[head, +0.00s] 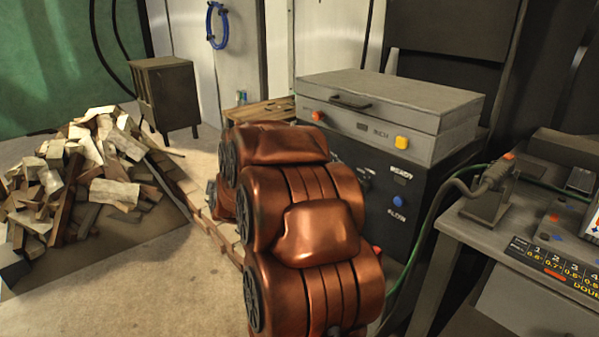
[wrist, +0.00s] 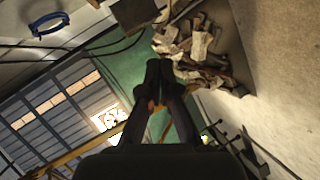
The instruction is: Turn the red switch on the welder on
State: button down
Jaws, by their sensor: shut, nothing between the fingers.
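At the right of the head view is a dark grey machine (head: 500,245) with a numbered thickness chart (head: 560,262), apparently the welder. A small red control (head: 553,218) sits on its panel above a blue one; I cannot tell its position. My gripper (wrist: 160,70) shows only in the wrist view, with its dark fingers together and empty. It faces the green curtain and wood pile, and no switch shows there. My copper-coloured arm fills the middle of the head view and hides part of the floor and cabinet.
A dark cabinet (head: 375,185) with a grey lidded box (head: 390,110) stands between my arm and the machine. A torch-like tool (head: 490,178) with a green cable rests on the machine's left edge. A wood pile (head: 85,170) lies left. Open floor (head: 150,290) shows at front left.

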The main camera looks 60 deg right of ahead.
jog(key=s+d+f+h+b, duration=0.2)
jog(key=s+d+h+b, duration=0.1)
jog(key=d, duration=0.6)
jog(key=s+d+f+g+h+b, duration=0.1)
jog(key=s+d+h, duration=0.4)
jog(key=d, duration=0.5)
jog(key=shift+s+f+n+g+b, duration=0.35)
jog(key=shift+f+b, duration=0.3)
jog(key=shift+b, duration=0.6)
jog(key=shift+d, duration=0.2)
jog(key=s+d+b+x, duration=0.1)
jog(key=b+x, duration=0.3)
jog(key=x, duration=0.8)
jog(key=shift+s+d+r, duration=0.35)
jog(key=shift+s+d, duration=0.1)
jog(key=shift+s, duration=0.15)
